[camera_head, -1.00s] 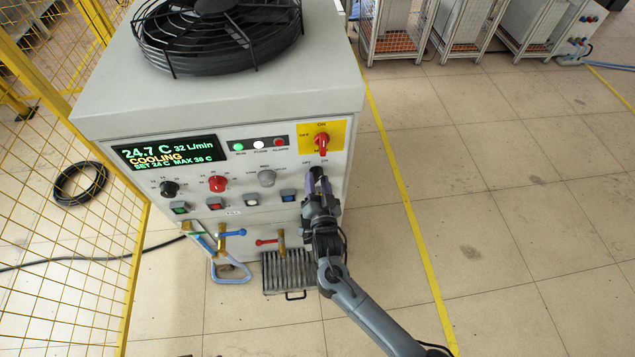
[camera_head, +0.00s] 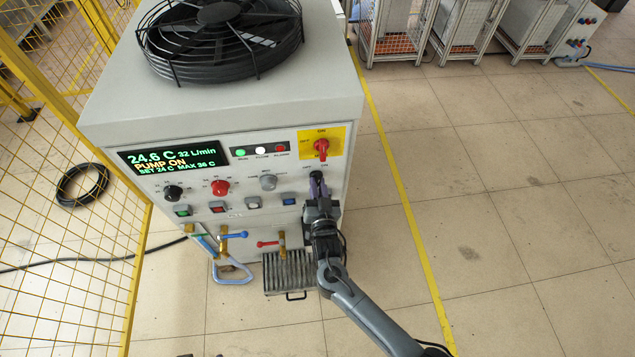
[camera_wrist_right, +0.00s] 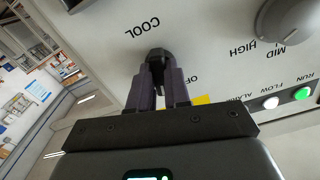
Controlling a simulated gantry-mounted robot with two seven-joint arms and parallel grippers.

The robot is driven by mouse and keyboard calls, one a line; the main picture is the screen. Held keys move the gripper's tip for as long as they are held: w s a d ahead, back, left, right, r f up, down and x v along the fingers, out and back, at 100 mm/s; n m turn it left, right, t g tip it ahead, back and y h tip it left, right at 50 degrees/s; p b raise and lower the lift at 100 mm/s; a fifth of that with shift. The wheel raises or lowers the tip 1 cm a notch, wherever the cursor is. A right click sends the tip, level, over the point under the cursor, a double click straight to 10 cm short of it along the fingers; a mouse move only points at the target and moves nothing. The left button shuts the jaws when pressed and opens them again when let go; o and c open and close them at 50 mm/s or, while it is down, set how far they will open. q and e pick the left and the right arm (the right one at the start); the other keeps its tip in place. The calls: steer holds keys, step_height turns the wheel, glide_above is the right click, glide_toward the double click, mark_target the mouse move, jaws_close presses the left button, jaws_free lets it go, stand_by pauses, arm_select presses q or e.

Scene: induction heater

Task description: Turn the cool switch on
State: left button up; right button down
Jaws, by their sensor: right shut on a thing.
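The cool switch is a black knob (camera_wrist_right: 158,55) on the cabinet's front panel, beside the lettering COOL and OFF in the right wrist view. It also shows as a small dark knob (camera_head: 316,175) under the red main switch in the head view. My right gripper (camera_head: 317,187) has its purple fingers shut on this knob, one on each side, as the right wrist view also shows (camera_wrist_right: 161,80). The fingers hide part of the knob, so its exact pointing is hard to read. The display (camera_head: 173,160) reads 24.6 C and PUMP ON. My left gripper is not in view.
A red main switch (camera_head: 321,147) on a yellow plate is just above my gripper. A grey knob (camera_head: 268,182), a red knob (camera_head: 220,187) and several push buttons are to the left. Blue and red valve handles stick out below. The floor at right is clear.

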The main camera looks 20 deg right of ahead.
steer(key=shift+n, duration=0.5)
steer(key=c, duration=1.1)
jaws_free()
steer(key=shift+s, duration=0.15)
steer(key=p+v, duration=0.1)
steer(key=v, duration=0.9)
steer(key=shift+s, duration=0.3)
